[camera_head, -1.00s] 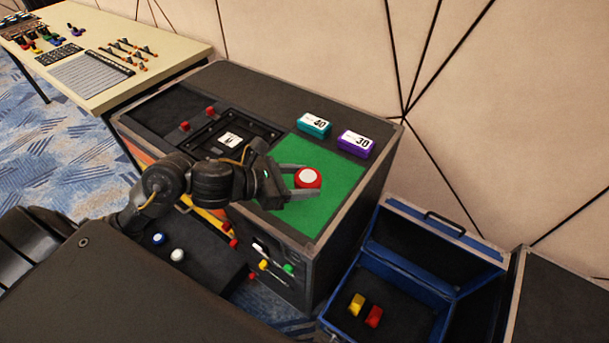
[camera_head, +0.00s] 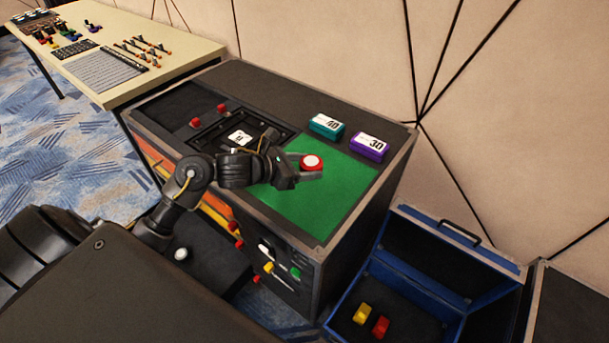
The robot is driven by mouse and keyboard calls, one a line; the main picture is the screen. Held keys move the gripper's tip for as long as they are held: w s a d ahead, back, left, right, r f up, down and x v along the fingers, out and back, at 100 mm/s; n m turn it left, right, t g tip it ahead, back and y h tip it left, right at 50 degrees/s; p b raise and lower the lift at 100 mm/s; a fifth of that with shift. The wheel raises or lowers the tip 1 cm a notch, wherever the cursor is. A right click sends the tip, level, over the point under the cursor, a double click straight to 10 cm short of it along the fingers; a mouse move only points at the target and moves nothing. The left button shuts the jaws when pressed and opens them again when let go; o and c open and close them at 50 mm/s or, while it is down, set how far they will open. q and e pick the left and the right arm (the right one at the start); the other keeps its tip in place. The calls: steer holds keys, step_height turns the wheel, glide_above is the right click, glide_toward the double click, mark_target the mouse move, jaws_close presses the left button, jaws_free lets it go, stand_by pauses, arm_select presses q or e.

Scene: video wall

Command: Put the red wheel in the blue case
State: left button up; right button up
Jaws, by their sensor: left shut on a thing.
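The red wheel (camera_head: 311,162) has a white round centre and is at the green panel on top of the black cabinet. My left gripper (camera_head: 306,171) reaches in from the left and is shut on the red wheel. Part of the wheel's lower side is hidden by a finger. The blue case (camera_head: 393,279) stands open on the floor to the right of the cabinet, its lid tilted back. A yellow piece (camera_head: 362,314) and a red piece (camera_head: 381,326) lie inside it. My right gripper is not in view.
The black cabinet (camera_head: 262,82) carries a teal box (camera_head: 326,126) and a purple box (camera_head: 369,147) behind the green panel (camera_head: 325,200). The cabinet's right edge stands between wheel and case. A cream table (camera_head: 150,35) with small parts is at the back left.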

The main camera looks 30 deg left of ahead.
mark_target(304, 168)
arm_select(q)
steer(key=shift+w+a+f, duration=0.2)
steer(key=shift+w+f, duration=0.1)
steer(key=shift+f, duration=0.25)
steer(key=shift+w+a+f, duration=0.25)
steer(key=shift+w+f, duration=0.05)
steer(key=shift+f, duration=0.25)
steer(key=shift+w+a+f, duration=0.2)
steer(key=shift+w+f, duration=0.1)
steer(key=shift+f, duration=0.25)
steer(key=f, duration=0.3)
steer(key=shift+w+f, duration=0.15)
steer(key=shift+w, duration=0.05)
steer(key=shift+f, duration=0.2)
steer(key=o, duration=1.1)
steer(key=shift+c, duration=0.2)
steer(key=shift+r, duration=0.1)
